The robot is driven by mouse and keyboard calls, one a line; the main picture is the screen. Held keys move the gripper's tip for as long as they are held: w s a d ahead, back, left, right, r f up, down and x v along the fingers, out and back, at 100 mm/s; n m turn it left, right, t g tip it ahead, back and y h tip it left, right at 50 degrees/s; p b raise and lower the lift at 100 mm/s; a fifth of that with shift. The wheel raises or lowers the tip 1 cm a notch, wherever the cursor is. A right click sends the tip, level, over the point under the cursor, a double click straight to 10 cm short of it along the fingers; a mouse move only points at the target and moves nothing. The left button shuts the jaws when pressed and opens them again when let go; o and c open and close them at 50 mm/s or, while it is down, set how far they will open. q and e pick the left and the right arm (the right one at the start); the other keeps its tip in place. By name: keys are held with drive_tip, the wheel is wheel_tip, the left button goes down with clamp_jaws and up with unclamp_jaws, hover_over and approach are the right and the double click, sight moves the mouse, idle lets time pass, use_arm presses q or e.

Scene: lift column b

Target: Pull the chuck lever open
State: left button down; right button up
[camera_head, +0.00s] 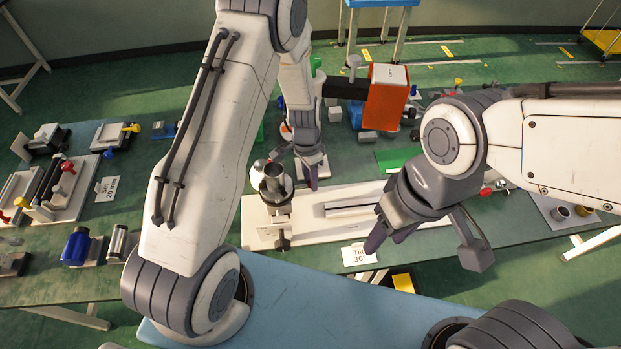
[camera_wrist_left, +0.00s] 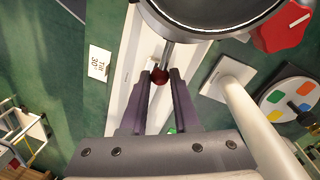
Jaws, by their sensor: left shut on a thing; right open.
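The chuck (camera_head: 272,185) is a metal cup on a stand at the left part of a long white board (camera_head: 316,232). In the left wrist view its dark round body (camera_wrist_left: 215,12) fills the top. The lever is a thin metal rod with a dark red ball knob (camera_wrist_left: 159,76) at its end. My left gripper (camera_wrist_left: 160,78) is shut on this knob between its fingertips. In the head view my left gripper (camera_head: 294,168) is just behind and right of the cup, and the knob is hidden. My right gripper (camera_head: 427,250) is open and empty above the table's front edge.
A "Tilt 30°" card (camera_head: 358,254) lies at the board's front edge. A metal rail (camera_head: 350,206) lies on the board. An orange block (camera_head: 386,100) stands behind. A blue cylinder (camera_head: 76,246) and several other fixtures stand to the left.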

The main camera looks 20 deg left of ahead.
idle(0.9)
use_arm(q)
drive_tip(key=shift+w+a+n+t+b, duration=0.1)
drive_tip(key=shift+w+a+n+b, duration=0.25)
drive_tip(key=shift+w+a+n, duration=0.5)
drive_tip(key=shift+w+a+n+t+b, duration=0.1)
drive_tip(key=shift+w+a+n+b, duration=0.3)
drive_tip(key=shift+n, duration=0.8)
drive_tip(key=shift+w+a+n+t+b, duration=0.1)
drive_tip(key=shift+w+a+n+b, duration=0.2)
drive_tip(key=shift+w+a+n, duration=0.55)
drive_tip(key=shift+s+d+r, duration=0.1)
drive_tip(key=shift+s+d, duration=0.05)
drive_tip(key=shift+d, duration=0.1)
drive_tip(key=c, duration=0.7)
unclamp_jaws()
drive_tip(key=shift+s, duration=0.1)
